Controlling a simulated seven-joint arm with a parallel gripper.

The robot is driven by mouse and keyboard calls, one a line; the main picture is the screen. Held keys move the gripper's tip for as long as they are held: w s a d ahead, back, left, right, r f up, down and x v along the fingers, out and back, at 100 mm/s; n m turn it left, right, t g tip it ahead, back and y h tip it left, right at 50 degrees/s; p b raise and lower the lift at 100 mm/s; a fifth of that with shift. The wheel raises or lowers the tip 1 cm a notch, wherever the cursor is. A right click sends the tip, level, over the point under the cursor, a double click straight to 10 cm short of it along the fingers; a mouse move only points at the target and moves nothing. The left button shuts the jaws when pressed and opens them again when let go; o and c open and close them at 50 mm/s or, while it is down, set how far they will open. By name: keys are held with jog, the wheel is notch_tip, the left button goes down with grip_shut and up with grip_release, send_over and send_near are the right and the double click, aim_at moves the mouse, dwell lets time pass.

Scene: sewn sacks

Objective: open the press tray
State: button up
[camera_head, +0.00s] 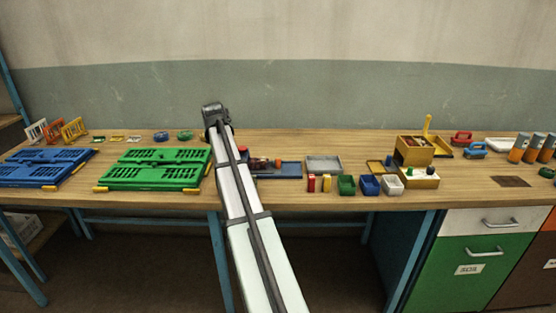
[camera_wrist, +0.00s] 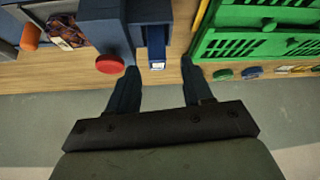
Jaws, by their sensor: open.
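My gripper (camera_wrist: 159,72) is open, with its two dark fingers spread apart in the wrist view. A narrow blue part with a white label on its end (camera_wrist: 157,45), which may be the press tray, shows between the fingertips; I cannot tell whether they touch it. Left of it is a dark blue body (camera_wrist: 112,30), apparently the press, with a round red knob (camera_wrist: 109,64) close to the left fingertip. In the head view my arm hides the gripper and part of the press; a blue flat base (camera_head: 290,171) shows to the right of the arm.
Green slatted panels (camera_head: 155,170) lie left of my arm; one (camera_wrist: 255,40) is close to the right finger in the wrist view. A brown patterned item and an orange cylinder (camera_wrist: 30,37) lie left of the press. Small coloured bins (camera_head: 346,185) stand further right on the wooden bench.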

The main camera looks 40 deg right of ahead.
aim_at(278, 158)
jog(key=s+d+r+m+g, duration=0.3)
jog(key=s+d+m, duration=0.2)
jog(key=s+d, duration=0.9)
jog(key=x, duration=1.3)
jog(key=shift+f, duration=0.25)
grip_shut()
